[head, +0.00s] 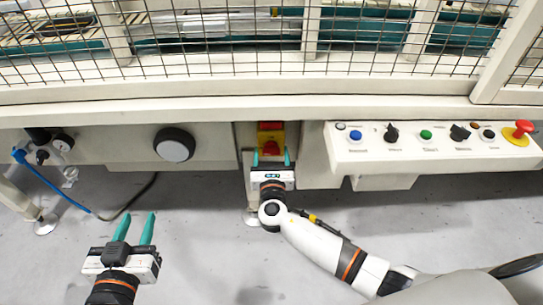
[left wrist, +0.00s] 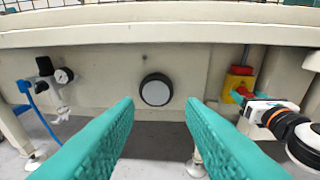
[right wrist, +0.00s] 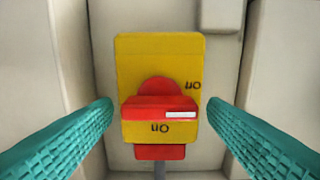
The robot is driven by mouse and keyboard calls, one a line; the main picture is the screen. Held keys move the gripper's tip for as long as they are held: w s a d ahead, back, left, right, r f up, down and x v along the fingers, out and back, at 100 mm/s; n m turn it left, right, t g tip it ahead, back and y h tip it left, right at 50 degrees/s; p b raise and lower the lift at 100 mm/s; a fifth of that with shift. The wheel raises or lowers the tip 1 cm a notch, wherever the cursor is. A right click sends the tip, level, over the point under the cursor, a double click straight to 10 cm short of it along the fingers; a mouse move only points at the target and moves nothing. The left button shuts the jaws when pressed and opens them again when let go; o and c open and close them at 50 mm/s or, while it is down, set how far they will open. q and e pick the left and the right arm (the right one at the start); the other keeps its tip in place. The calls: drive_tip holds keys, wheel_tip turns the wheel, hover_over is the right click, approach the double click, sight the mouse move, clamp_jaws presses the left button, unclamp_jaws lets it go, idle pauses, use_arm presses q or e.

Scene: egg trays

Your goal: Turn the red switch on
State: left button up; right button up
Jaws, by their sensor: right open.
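The red switch is a red rotary handle (right wrist: 150,108) on a yellow plate (right wrist: 190,60), upright on the machine's front. In the right wrist view the handle lies horizontally, a white mark at its right end. Small upside-down lettering shows right of it and below it. The yellow plate also shows in the head view (head: 266,137) and the left wrist view (left wrist: 236,84). My right gripper (head: 271,158) is open in front of the switch, one finger on each side of the handle, apart from it. My left gripper (head: 137,217) is open and empty, over the floor at the left.
A control panel (head: 400,156) with buttons, knobs and a red emergency stop (head: 523,128) juts out to the right. A round black-rimmed knob (head: 175,145) is left of the switch. A gauge (head: 63,143) and blue hose (head: 52,187) are further left. A ledge (head: 200,111) runs above.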

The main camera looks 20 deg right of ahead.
drive_tip(key=shift+w, duration=0.2)
drive_tip(key=shift+c, duration=0.4)
drive_tip(key=c, duration=0.9)
